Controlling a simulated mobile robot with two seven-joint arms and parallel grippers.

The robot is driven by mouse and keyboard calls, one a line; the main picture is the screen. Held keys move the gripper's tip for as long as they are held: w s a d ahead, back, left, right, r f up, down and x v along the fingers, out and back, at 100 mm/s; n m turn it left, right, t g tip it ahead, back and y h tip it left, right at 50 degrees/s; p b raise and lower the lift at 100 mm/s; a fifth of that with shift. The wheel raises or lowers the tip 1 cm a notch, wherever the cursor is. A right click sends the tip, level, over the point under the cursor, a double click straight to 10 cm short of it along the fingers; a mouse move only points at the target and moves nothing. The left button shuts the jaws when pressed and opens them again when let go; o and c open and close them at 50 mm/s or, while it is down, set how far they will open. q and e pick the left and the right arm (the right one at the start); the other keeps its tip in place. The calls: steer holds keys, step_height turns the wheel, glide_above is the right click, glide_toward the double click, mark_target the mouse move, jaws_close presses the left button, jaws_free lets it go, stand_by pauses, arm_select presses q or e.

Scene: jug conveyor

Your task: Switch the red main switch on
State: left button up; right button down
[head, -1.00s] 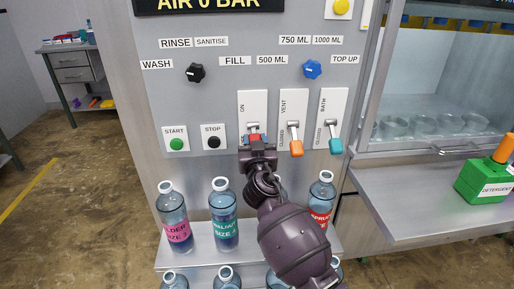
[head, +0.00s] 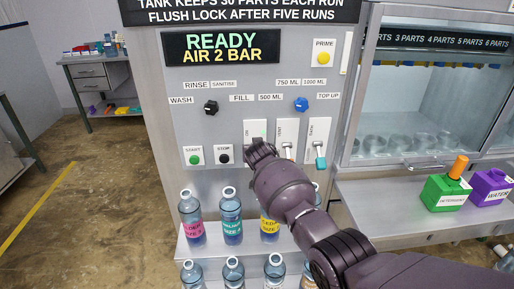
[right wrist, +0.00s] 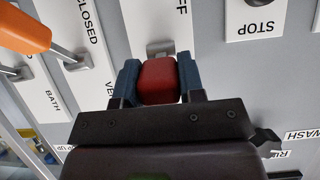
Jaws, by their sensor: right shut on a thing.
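The red main switch handle (right wrist: 158,80) is between the blue fingers of my right gripper (right wrist: 158,84) in the right wrist view, which is upside down. The gripper is shut on it. The handle lies on the side of its pivot away from the OFF lettering, so it points up towards ON. In the head view my right gripper (head: 262,150) covers the handle, and the white switch plate (head: 256,127) shows above it. The display (head: 222,49) reads READY, AIR 2 BAR. My left gripper is not in view.
The vent lever plate (head: 287,130) and the teal bath lever (head: 320,162) are close on the right. The green start button (head: 195,159) and black stop button (head: 224,158) are on the left. Labelled bottles (head: 192,220) stand on the shelf below.

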steer(key=shift+w+r+g+p, duration=0.25)
steer(key=shift+r+g+p, duration=0.3)
steer(key=shift+g, duration=0.45)
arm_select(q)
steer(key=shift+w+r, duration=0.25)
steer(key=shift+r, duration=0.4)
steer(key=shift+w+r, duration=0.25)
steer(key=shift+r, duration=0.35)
arm_select(e)
steer(key=shift+w+r+g, duration=0.2)
steer(key=shift+r+g, duration=0.15)
steer(key=shift+g, duration=0.45)
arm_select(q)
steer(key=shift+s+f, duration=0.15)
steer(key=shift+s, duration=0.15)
arm_select(e)
steer(key=shift+r, duration=0.1)
steer(key=c, duration=0.7)
jaws_free()
steer(key=shift+w, duration=0.1)
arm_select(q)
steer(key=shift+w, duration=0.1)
